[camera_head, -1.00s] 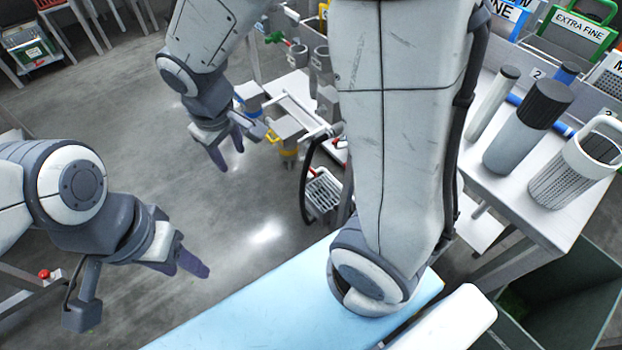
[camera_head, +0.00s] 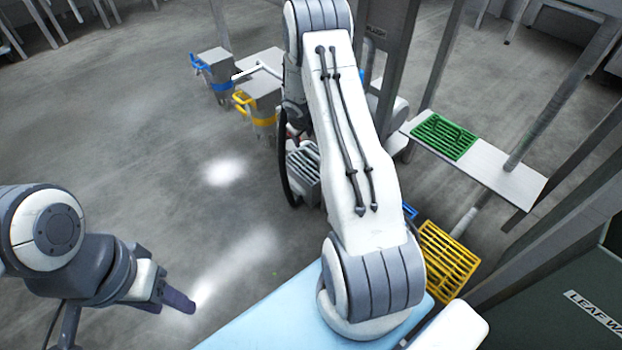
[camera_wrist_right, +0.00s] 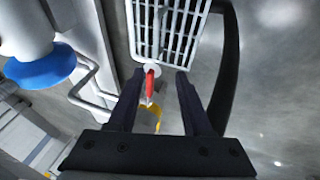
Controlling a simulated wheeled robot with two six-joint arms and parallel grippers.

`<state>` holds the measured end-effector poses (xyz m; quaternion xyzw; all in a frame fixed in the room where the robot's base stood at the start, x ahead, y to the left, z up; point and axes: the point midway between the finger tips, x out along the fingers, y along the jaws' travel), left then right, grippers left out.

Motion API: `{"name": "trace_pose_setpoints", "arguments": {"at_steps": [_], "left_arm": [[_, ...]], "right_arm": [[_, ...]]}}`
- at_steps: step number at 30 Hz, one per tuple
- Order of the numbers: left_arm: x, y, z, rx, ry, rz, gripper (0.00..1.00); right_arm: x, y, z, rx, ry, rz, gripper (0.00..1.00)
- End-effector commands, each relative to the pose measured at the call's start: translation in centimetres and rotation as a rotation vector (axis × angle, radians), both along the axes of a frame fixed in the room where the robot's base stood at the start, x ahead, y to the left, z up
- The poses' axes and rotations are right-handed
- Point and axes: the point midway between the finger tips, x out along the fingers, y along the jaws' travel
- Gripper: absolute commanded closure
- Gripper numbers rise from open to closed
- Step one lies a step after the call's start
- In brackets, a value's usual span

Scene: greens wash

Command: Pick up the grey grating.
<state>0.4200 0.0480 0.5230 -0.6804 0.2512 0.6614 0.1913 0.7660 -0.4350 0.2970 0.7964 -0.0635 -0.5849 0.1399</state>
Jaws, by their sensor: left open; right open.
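The grey grating (camera_head: 304,162) stands low beside my right arm in the head view, partly hidden by that arm. In the right wrist view a grey barred grating (camera_wrist_right: 178,28) fills the top middle, just beyond the fingertips. My right gripper (camera_wrist_right: 160,74) is open, with a red piece (camera_wrist_right: 149,84) seen between its fingers. I cannot tell whether the fingers touch anything. In the head view my right gripper is hidden behind its arm. My left gripper (camera_head: 176,297) is open over the floor at lower left, far from the grating.
A green grating (camera_head: 443,137) lies on a pale shelf (camera_head: 510,178). A yellow grating (camera_head: 447,262) stands below it. Grey containers with blue (camera_head: 215,75) and yellow (camera_head: 259,100) handles stand beyond the right arm. A dark curved band (camera_wrist_right: 228,70) runs beside the grating. Left floor is clear.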

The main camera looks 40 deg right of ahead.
Motion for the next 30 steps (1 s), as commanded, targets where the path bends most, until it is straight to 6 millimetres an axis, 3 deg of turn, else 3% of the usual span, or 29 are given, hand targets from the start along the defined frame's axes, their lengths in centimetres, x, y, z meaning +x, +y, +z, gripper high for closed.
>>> {"name": "trace_pose_setpoints", "arguments": {"at_steps": [1, 4, 22, 30], "left_arm": [[0.0, 0.0, -1.9, -0.001, -0.001, 0.000, 0.50], [0.0, 0.0, -2.6, -0.001, -0.001, 0.000, 0.50], [0.0, 0.0, -3.8, -0.001, -0.001, 0.000, 0.50], [0.0, 0.0, -3.8, -0.001, -0.001, 0.000, 0.50]], "right_arm": [[-0.3, -1.1, -2.8, 0.002, -0.001, -0.009, 0.50], [-0.5, -2.3, -4.5, 0.004, -0.006, -0.014, 0.50], [1.3, -4.3, -11.2, 0.006, -0.007, -0.018, 0.50], [1.6, -4.5, -11.9, 0.004, -0.008, -0.015, 0.50]]}}
